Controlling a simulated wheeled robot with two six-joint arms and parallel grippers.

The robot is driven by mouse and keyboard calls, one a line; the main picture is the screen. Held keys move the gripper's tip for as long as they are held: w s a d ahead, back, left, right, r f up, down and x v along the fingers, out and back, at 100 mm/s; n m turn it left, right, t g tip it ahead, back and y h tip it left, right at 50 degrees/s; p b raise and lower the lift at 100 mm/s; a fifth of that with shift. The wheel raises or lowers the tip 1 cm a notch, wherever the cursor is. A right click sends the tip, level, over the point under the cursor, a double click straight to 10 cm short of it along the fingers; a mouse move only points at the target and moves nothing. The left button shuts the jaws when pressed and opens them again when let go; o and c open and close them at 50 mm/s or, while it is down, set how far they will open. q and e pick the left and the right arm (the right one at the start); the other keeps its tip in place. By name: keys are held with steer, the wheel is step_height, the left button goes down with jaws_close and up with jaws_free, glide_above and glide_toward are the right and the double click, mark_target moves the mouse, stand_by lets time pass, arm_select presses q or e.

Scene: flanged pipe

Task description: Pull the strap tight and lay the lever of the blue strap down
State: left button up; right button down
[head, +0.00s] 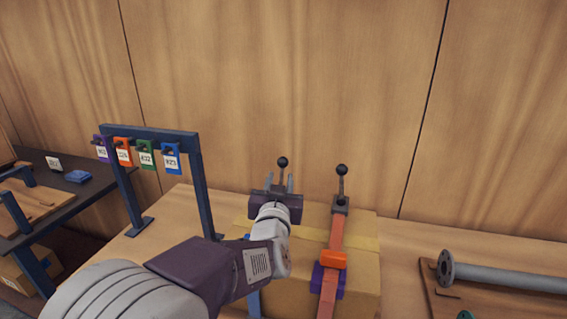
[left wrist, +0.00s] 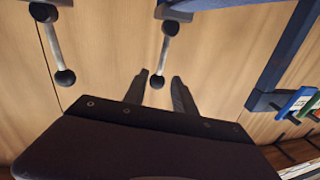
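My left gripper (head: 279,183) is over the cardboard box (head: 360,278), its two fingers pointing away from me. The lever (head: 282,175) of the blue strap stands upright with a black ball on top. In the left wrist view my left gripper (left wrist: 160,78) is open, and the lever's ball (left wrist: 157,82) shows between the fingertips with gaps on both sides. The lever's grey rod (left wrist: 165,52) runs up from it. The blue strap (head: 254,302) shows only in part below my arm; its buckle is hidden behind my gripper. My right gripper is not in view.
A red strap (head: 335,232) with its own upright lever (head: 341,187) and orange clip (head: 333,259) lies to the right on the box. A dark blue rack (head: 198,180) with several coloured tags stands left. A grey flanged pipe (head: 500,277) lies at right.

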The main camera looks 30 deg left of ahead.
mark_target(282, 169)
arm_select(q)
steer(key=shift+w+a, duration=0.15)
steer(key=shift+w, duration=0.1)
steer(key=x, duration=0.8)
steer(key=shift+w+f, duration=0.15)
jaws_close()
